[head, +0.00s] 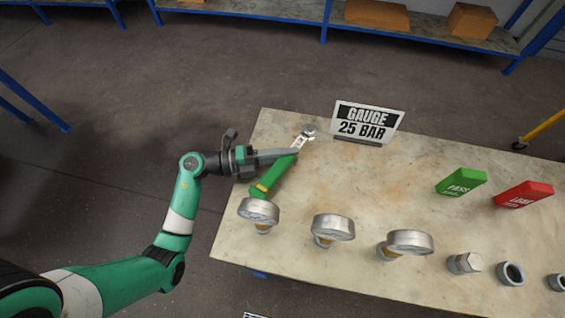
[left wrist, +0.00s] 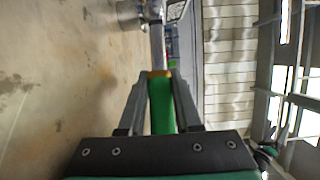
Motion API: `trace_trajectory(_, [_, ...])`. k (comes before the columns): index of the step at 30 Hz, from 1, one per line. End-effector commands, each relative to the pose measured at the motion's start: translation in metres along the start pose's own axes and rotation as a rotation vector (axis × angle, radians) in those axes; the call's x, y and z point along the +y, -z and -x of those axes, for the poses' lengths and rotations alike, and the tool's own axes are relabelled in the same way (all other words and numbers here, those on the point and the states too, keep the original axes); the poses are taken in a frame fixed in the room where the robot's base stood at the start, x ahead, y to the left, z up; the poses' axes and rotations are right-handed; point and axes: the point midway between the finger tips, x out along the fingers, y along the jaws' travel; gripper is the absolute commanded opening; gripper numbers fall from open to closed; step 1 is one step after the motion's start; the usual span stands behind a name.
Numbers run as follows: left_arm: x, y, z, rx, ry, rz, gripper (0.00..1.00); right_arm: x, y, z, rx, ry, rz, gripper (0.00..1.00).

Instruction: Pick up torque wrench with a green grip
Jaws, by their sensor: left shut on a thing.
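The torque wrench (head: 273,175) has a green grip with a yellow band at its lower end and a silver ratchet head at its upper right. It is at the left end of the table, slanting up to the right. My left gripper (head: 294,153) reaches in from the left and is shut on the wrench near the upper end of the green grip. In the left wrist view the green grip (left wrist: 161,105) runs between the two fingers, with the metal shaft beyond. I cannot tell whether the wrench is clear of the tabletop. My right gripper is not in view.
The table (head: 300,235) holds three round gauges (head: 333,228) along its front, with a hex fitting (head: 464,263) and rings to the right. A "GAUGE 25 BAR" sign (head: 367,122) stands behind. A green block (head: 461,182) and a red block (head: 524,194) are at right. The table's middle is clear.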

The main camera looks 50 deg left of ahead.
Motion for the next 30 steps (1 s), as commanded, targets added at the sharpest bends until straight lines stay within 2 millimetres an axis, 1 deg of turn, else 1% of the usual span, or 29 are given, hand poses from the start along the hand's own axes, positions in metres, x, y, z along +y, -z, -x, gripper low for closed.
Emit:
trace_trajectory(24, [-0.002,0.0,0.0,0.0,0.003,-0.001,0.0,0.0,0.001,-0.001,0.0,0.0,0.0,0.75])
trace_trajectory(26, [-0.006,0.0,0.0,0.0,0.003,-0.002,0.0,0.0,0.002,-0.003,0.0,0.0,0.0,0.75])
trace_trajectory(29, [-0.021,0.0,0.0,0.0,0.004,-0.004,0.0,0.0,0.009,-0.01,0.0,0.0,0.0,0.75])
trace_trajectory(30, [-0.029,0.0,0.0,0.0,0.004,-0.004,0.0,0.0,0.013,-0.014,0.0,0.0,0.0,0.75])
